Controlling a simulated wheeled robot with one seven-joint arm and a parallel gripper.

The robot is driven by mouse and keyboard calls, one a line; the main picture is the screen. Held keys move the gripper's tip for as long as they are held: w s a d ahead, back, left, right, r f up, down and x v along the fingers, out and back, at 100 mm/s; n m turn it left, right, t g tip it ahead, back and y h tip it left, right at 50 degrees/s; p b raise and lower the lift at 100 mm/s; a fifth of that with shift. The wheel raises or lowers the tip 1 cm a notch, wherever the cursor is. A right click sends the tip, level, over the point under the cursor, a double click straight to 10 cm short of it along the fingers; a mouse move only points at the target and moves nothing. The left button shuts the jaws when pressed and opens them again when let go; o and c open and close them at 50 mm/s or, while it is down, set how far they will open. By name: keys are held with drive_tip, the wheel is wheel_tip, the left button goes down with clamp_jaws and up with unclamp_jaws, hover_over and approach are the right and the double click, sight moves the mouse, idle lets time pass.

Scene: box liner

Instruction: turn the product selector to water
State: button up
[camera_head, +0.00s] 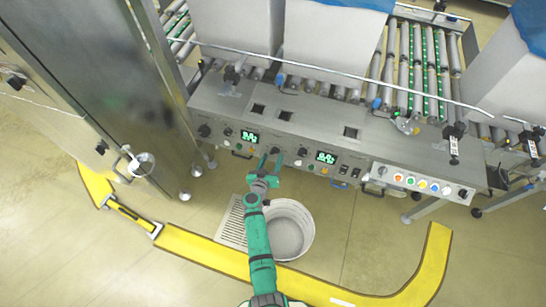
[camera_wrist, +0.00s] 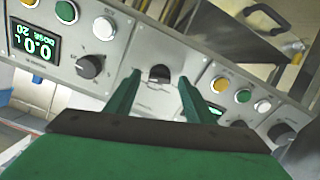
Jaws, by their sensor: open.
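A dark selector knob (camera_wrist: 159,74) sits on the grey control panel between my gripper's two fingers in the wrist view, seen beyond the fingertips. In the head view a dark knob (camera_head: 275,151) shows at my gripper's fingertips. My gripper (camera_head: 270,161) is open, its green fingers pointing at the panel; it also fills the lower middle of the wrist view (camera_wrist: 160,90). I cannot tell whether the fingers touch the knob. The markings around the knob are too small to read, so its setting is unclear.
Another dark knob (camera_wrist: 90,66) and a green-lit display (camera_wrist: 35,45) stand to the left. Yellow, green and white buttons (camera_wrist: 243,96) lie to the right. Below the panel are a white bucket (camera_head: 300,215) and a floor grate (camera_head: 233,222). A steel cabinet (camera_head: 105,80) stands at left.

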drive_tip(key=v, duration=0.9)
idle(0.3)
drive_tip(key=s+r+g+y, duration=0.15)
drive_tip(key=s+y, duration=0.25)
drive_tip(key=s, duration=1.9)
drive_tip(key=s+d+r+t, duration=0.1)
drive_tip(key=s+r, duration=0.6)
drive_tip(key=r, duration=0.5)
drive_tip(key=s+d+r+t, duration=0.2)
drive_tip(key=s+r, duration=0.5)
drive_tip(key=r, duration=0.6)
drive_tip(key=shift+s, duration=0.35)
